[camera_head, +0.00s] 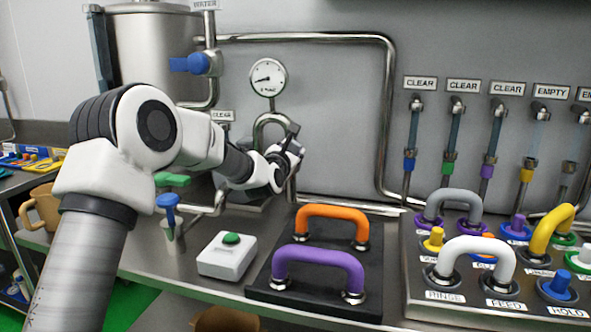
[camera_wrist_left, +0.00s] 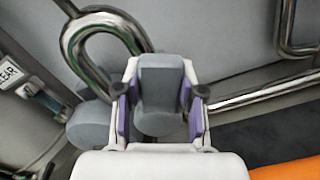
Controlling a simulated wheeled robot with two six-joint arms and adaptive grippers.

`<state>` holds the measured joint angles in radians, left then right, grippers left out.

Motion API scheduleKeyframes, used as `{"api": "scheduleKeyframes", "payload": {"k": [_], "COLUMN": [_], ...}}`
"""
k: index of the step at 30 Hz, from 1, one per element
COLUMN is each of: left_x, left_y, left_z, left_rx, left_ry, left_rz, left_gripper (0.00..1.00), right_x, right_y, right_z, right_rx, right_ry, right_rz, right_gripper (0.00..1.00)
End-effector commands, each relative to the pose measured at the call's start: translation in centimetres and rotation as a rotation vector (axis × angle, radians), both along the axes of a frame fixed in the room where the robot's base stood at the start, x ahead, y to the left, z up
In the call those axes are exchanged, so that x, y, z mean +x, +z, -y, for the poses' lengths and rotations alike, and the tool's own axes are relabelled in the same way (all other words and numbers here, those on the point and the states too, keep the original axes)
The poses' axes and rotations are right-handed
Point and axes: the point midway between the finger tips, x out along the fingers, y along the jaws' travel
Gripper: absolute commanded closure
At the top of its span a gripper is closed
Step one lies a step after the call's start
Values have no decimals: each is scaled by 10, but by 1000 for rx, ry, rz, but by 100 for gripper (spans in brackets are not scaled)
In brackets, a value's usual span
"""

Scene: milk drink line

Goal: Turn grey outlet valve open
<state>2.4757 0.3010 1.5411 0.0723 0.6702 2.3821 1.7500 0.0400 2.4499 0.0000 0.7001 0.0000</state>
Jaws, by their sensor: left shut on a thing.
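The grey outlet valve handle (camera_wrist_left: 161,80) stands between the purple-padded fingers of my left gripper (camera_wrist_left: 160,108) in the left wrist view. The pads press on both its sides, and the gripper is shut on it. More grey valve body (camera_wrist_left: 88,125) shows at the left, beside a curved steel pipe (camera_wrist_left: 75,42). In the head view my left gripper (camera_head: 289,152) is at the pipework below the pressure gauge (camera_head: 267,77). There the arm and gripper hide most of the grey valve. My right gripper is not in view.
A blue valve handle (camera_head: 190,63) sits above my forearm and a green handle (camera_head: 172,180) below it. A white box with a green button (camera_head: 228,254) and orange (camera_head: 333,213) and purple (camera_head: 318,257) handles stand in front. A panel of coloured handles fills the right.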

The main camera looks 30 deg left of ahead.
Motion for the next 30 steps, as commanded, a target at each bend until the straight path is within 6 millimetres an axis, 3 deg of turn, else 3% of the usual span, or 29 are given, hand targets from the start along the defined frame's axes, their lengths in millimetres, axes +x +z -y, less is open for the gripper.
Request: {"api": "scheduleKeyframes", "payload": {"k": [1,12,21,30], "left_x": [-1,-5,-6,-6], "left_y": [-3,3,7,8], "left_z": [-3,-19,-26,-27], "left_rx": [-41,-329,-446,-473], "left_ry": [2,0,0,1], "left_rz": [18,86,113,119], "left_gripper": [100,100,100,100], "right_x": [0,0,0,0], "right_y": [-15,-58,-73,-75], "right_z": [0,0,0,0], "right_rx": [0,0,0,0], "right_ry": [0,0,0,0], "right_rz": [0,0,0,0], "right_gripper": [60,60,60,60]}}
